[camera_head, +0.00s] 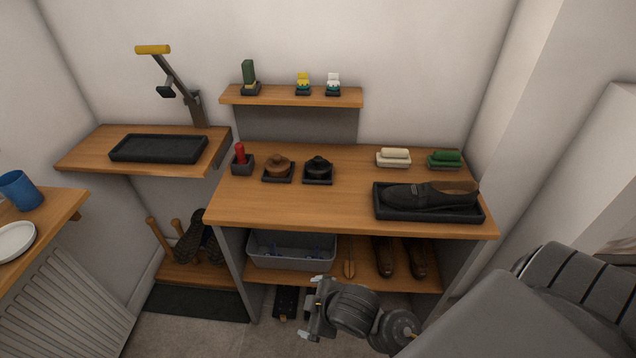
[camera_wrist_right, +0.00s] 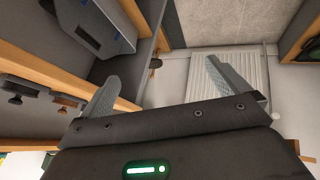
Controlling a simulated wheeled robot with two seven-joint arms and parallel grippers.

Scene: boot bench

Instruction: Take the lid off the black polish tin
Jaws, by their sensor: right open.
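The black polish tin (camera_head: 318,172) sits with its knobbed lid (camera_head: 318,163) on a small dark square holder near the back of the bench top. A brown tin (camera_head: 278,167) stands on a similar holder just left of it. My right gripper (camera_head: 312,308) is in front of the bench, below the level of its top and well apart from the black tin. In the right wrist view its two fingers (camera_wrist_right: 162,68) are spread with nothing between them. The black tin cannot be made out clearly in that view. My left gripper is not in view.
The bench top (camera_head: 290,205) is clear in front of the tins. A red-topped item (camera_head: 240,158) stands left of them, and a shoe lies in a black tray (camera_head: 425,214) at the right. A small shelf (camera_head: 290,96) overhangs behind. A grey bin (camera_head: 290,262) sits below.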

